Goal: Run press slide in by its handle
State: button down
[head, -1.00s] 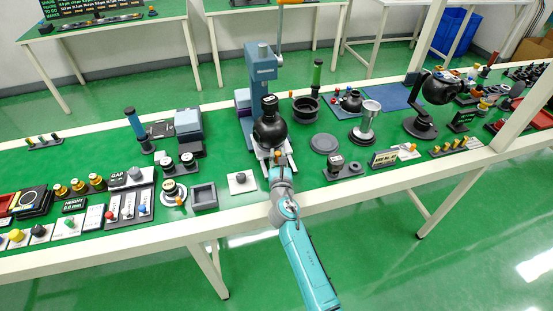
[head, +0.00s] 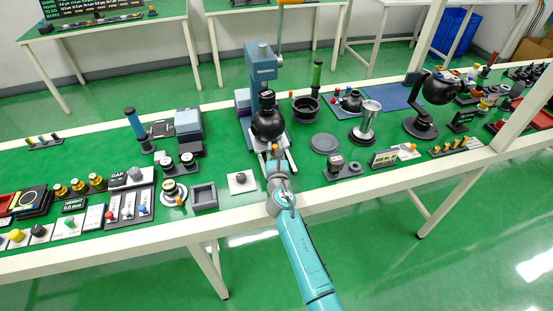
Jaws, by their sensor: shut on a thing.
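The press (head: 263,65) is a blue-grey column with a tall lever, standing at the middle of the green bench. A black ball-shaped housing (head: 268,125) sits in front of the column, over the press slide. Pale rails (head: 290,160) of the press show in front of the housing. The slide's handle, with a small orange top (head: 277,149), is at the front. My gripper (head: 277,160) is at the handle from the front and is shut on it. My gripper and wrist hide the lower handle and part of the slide.
A grey square tray (head: 204,197) and a white plate (head: 241,183) lie to the left.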

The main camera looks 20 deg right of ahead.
aim_at(272, 141)
jog(key=shift+w, duration=1.8)
jog(key=shift+r, duration=0.1)
jog(key=c, duration=1)
grip_release()
jog(key=shift+w, duration=0.1)
jog(key=shift+s+a, duration=0.1)
jog(key=shift+s, duration=0.5)
jog(key=s, duration=0.3)
jog(key=s+a, duration=0.1)
jog(key=s, duration=0.3)
jog(key=s+a, duration=0.1)
jog(key=s, duration=0.2)
jog(key=shift+s+a, duration=0.1)
jog(key=shift+s, duration=0.25)
